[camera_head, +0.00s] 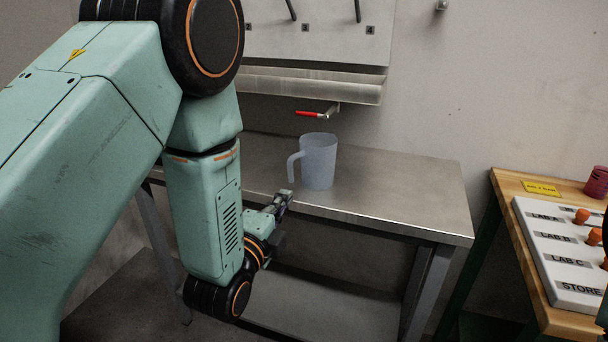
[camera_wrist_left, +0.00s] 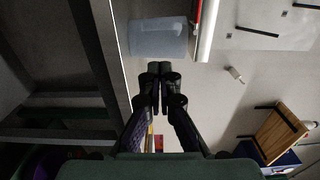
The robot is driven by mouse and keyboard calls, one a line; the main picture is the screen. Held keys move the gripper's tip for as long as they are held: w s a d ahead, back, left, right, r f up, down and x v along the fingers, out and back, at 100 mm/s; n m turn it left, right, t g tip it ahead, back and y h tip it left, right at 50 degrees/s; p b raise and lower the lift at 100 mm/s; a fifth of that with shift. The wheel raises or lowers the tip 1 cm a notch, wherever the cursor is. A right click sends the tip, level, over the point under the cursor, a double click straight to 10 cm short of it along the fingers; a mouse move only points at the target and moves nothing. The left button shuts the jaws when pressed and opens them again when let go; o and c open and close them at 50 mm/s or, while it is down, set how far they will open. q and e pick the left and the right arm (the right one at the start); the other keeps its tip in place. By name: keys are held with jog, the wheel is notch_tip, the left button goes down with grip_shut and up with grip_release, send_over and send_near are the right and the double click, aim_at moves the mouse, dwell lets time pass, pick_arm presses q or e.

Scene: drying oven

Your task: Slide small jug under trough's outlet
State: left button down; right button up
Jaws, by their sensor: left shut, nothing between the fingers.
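A pale translucent jug (camera_head: 319,162) stands upright on the metal table, its handle toward the left. The trough (camera_head: 310,86) is a metal channel on the back wall, with a red-handled tap (camera_head: 318,113) as its outlet below. In the head view the tap is above and slightly behind the jug; exact alignment cannot be told. My left gripper (camera_head: 282,200) is shut and empty at the table's front edge, left of the jug and below its handle. In the left wrist view the shut fingertips (camera_wrist_left: 154,70) point at the jug (camera_wrist_left: 157,38), apparently just short of it.
The metal table (camera_head: 410,195) has free room right of the jug. A wooden table (camera_head: 508,188) at the right holds a white labelled board (camera_head: 555,262) with orange knobs and a magenta cup (camera_head: 597,182). A panel with hooks (camera_head: 316,30) hangs above the trough.

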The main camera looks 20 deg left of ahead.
aim_at(309, 168)
pick_arm(q)
jog(key=w, duration=0.3)
jog(key=w+b, duration=0.1)
jog(key=w, duration=0.3)
jog(key=w+d, duration=0.1)
jog(key=w, duration=0.2)
jog(key=shift+w+f, duration=0.1)
jog(key=shift+w, duration=0.3)
jog(key=shift+w+b, duration=0.2)
jog(key=shift+b, duration=0.1)
jog(key=shift+a, duration=0.15)
